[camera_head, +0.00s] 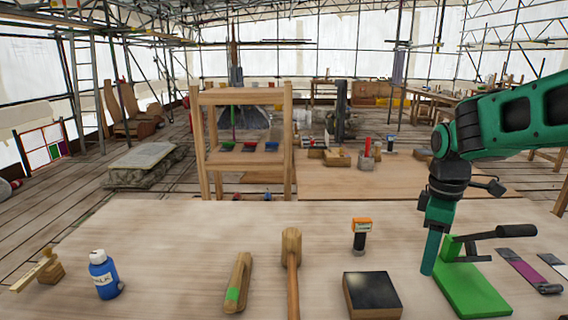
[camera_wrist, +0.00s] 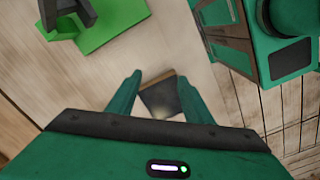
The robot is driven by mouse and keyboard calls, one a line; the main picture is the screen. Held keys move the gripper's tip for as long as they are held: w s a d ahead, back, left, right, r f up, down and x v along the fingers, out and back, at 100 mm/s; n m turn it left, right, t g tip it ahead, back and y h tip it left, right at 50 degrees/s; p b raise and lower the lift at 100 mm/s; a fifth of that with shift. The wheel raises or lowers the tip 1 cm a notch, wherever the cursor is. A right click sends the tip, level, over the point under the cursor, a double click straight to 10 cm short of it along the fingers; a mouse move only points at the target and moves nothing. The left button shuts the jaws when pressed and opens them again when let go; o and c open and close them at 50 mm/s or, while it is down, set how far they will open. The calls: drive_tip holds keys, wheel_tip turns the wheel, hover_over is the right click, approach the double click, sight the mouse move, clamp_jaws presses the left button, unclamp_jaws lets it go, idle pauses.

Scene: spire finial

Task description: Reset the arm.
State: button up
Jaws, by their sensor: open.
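My green arm reaches in from the right in the head view. My gripper (camera_head: 430,258) hangs downward over the right part of the wooden table (camera_head: 190,225). In the wrist view my gripper (camera_wrist: 163,80) has its two green fingers spread apart with nothing between them that it holds. A dark square block with wooden sides (camera_wrist: 160,98) shows below and between the fingers. The same block (camera_head: 372,293) lies on the table, left of my gripper in the head view. A green base with a dark handle (camera_head: 472,290) stands just right of my gripper.
On the table are a blue bottle (camera_head: 104,276), a green-marked wooden tool (camera_head: 238,283), a mallet (camera_head: 291,262) and an orange-topped item (camera_head: 360,235). Flat tools (camera_head: 528,270) lie at the right. A wooden frame (camera_head: 243,140) stands behind. The table's back left is clear.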

drive_tip(key=s+d+f+m, duration=0.1)
drive_tip(key=s+d+m, duration=0.3)
drive_tip(key=s+m, duration=0.4)
drive_tip(key=s+d+f+m, duration=0.2)
drive_tip(key=s+d+m, duration=0.3)
drive_tip(key=s+m, duration=0.4)
drive_tip(key=s, duration=0.4)
drive_tip(key=shift+s+f+y, duration=0.3)
drive_tip(key=shift+s, duration=0.1)
